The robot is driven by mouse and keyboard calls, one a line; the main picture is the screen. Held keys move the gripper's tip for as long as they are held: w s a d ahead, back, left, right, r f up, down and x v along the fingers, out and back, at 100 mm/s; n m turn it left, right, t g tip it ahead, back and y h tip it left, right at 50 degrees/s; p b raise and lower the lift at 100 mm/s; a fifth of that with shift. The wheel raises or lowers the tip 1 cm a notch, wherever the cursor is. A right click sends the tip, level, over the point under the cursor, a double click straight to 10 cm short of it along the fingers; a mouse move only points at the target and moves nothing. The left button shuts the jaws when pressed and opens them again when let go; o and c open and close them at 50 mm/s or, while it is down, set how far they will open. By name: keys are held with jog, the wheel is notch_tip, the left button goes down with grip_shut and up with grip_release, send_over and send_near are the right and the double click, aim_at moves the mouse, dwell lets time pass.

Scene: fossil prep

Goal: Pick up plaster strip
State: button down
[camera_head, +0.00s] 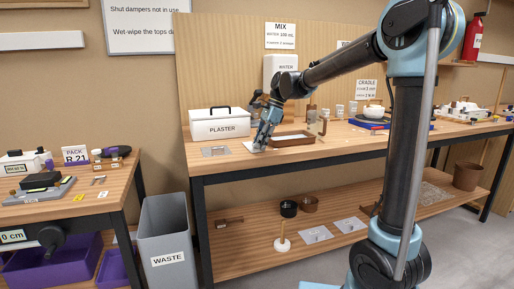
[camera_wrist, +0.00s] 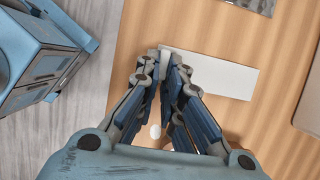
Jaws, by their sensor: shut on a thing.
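A white plaster strip (camera_wrist: 225,76) lies flat along the wooden bench top in the wrist view, a long pale rectangle. My gripper (camera_wrist: 165,62) is at its left end, with the fingers closed together on that end. In the head view my gripper (camera_head: 259,146) points down at the bench near its front edge, in front of the white plaster box (camera_head: 222,124). The strip's far end extends beyond the fingers. The part between the fingertips is mostly hidden.
A brown tray (camera_head: 293,140) lies right of my gripper on the bench. A grey metal plate (camera_head: 215,151) lies to the left. A grey waste bin (camera_head: 168,242) stands on the floor to the left. Cups and other tools are farther right.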

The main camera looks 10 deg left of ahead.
notch_tip(320, 180, up, 10)
dwell(0.5)
jog(key=shift+s+f, duration=0.1)
jog(key=shift+s, duration=0.05)
dwell(0.3)
